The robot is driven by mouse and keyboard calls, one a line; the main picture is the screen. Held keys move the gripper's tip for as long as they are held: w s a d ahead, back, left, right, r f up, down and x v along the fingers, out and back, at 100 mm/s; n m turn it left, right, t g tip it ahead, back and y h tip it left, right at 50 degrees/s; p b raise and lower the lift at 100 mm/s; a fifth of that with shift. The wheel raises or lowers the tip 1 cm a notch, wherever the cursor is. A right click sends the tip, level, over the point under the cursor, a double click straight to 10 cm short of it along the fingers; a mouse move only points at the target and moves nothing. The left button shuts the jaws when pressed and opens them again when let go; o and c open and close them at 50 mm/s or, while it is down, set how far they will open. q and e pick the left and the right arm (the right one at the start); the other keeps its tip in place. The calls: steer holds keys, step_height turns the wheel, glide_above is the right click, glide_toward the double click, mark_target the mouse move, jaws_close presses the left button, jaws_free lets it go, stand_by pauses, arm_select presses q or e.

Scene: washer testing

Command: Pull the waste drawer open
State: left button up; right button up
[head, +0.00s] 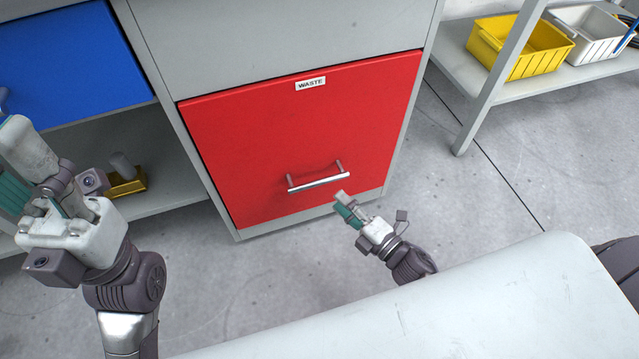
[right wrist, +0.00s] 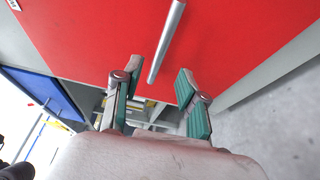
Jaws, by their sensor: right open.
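The waste drawer (head: 300,130) has a red front with a white WASTE label (head: 311,84) near its top edge, and it looks closed. Its silver bar handle (head: 318,182) sits low on the front. My right gripper (head: 342,201) is just below and right of the handle, apart from it. In the right wrist view the handle (right wrist: 166,42) lies ahead of the two green-padded fingers, and my right gripper (right wrist: 157,88) is open and empty. My left gripper (head: 40,170) is at the left edge, away from the drawer; its fingertips are hard to make out.
A blue drawer (head: 70,60) is at the upper left, above an open shelf with a small yellow bin (head: 128,186). A rack at the upper right holds a yellow bin (head: 520,48) and a white bin (head: 592,35). The floor (head: 470,190) before the drawer is clear.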

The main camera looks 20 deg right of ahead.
mark_target(319, 181)
steer(key=b+x, duration=0.2)
steer(key=x, duration=0.6)
steer(key=shift+w+a, duration=0.15)
steer(key=shift+w, duration=0.2)
jaws_close()
